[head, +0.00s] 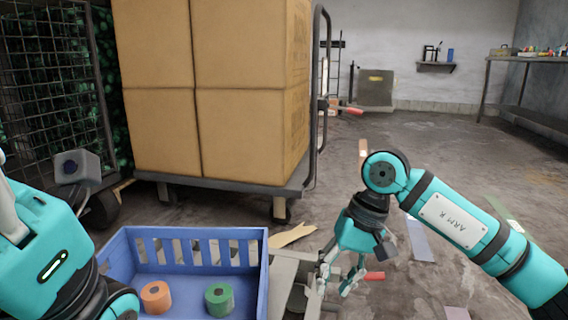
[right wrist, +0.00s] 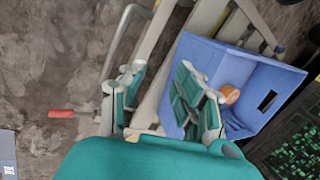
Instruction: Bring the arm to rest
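My right gripper (head: 336,286) hangs pointing down from my teal right arm (head: 455,222), just right of the blue crate in the head view. In the right wrist view its two fingers (right wrist: 163,98) stand apart, and I see nothing held between them. My left arm (head: 45,245) is folded at the left edge of the head view. Grey finger-like parts (head: 12,215) show there, cut off by the frame, so the left gripper's state is unclear.
A blue crate (head: 195,236) holds an orange roll (head: 156,297) and a green roll (head: 219,299). A grey metal frame (head: 285,272) and red handle (head: 374,275) are close to my right gripper. A cart with cartons (head: 240,90) stands behind. Floor farther right is mostly open.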

